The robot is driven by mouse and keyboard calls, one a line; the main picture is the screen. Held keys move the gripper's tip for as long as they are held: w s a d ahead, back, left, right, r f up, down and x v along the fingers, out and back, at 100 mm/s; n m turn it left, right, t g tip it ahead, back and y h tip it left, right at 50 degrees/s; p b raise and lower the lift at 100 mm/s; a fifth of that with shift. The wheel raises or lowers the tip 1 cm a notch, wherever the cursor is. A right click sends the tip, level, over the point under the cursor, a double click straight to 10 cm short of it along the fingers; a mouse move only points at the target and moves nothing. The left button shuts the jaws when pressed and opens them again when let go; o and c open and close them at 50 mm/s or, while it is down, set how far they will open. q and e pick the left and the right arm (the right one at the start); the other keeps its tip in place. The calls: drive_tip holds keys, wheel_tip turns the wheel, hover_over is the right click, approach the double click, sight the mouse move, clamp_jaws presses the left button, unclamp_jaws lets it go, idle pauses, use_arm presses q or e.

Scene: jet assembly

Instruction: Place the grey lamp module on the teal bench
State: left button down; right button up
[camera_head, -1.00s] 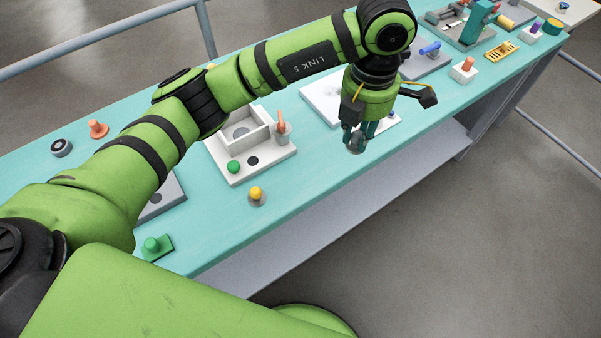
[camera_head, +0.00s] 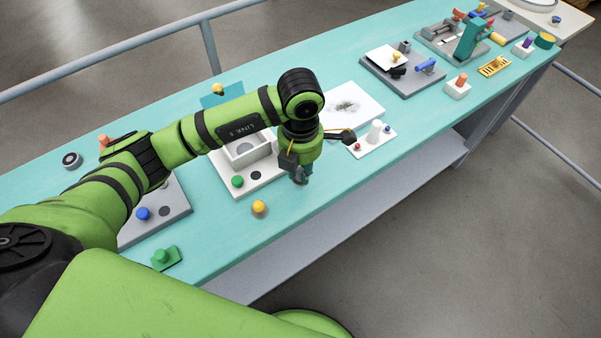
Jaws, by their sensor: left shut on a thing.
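My left gripper (camera_head: 300,178) points down above the front half of the teal bench (camera_head: 340,160). It is shut on a small grey piece, which looks like the grey lamp module (camera_head: 301,181). The fingers hide much of that piece, and I cannot tell whether it touches the bench top. It is just right of the white tray's near right side. My right gripper is not in view.
The white tray (camera_head: 254,183) with a green knob (camera_head: 237,181) stands left of the gripper. A yellow knob (camera_head: 259,207) sits near the front edge. A white board (camera_head: 352,106) and a small white block base (camera_head: 372,142) are to the right.

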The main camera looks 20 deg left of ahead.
sight(300, 179)
use_arm(q)
wheel_tip(300, 179, down, 3)
drive_tip(key=shift+s+r+p, duration=0.1)
drive_tip(key=shift+r+p, duration=0.1)
drive_tip(key=shift+p, duration=0.25)
drive_tip(key=shift+f, duration=0.4)
drive_tip(key=shift+f, duration=0.15)
drive_tip(key=c, duration=1.1)
unclamp_jaws()
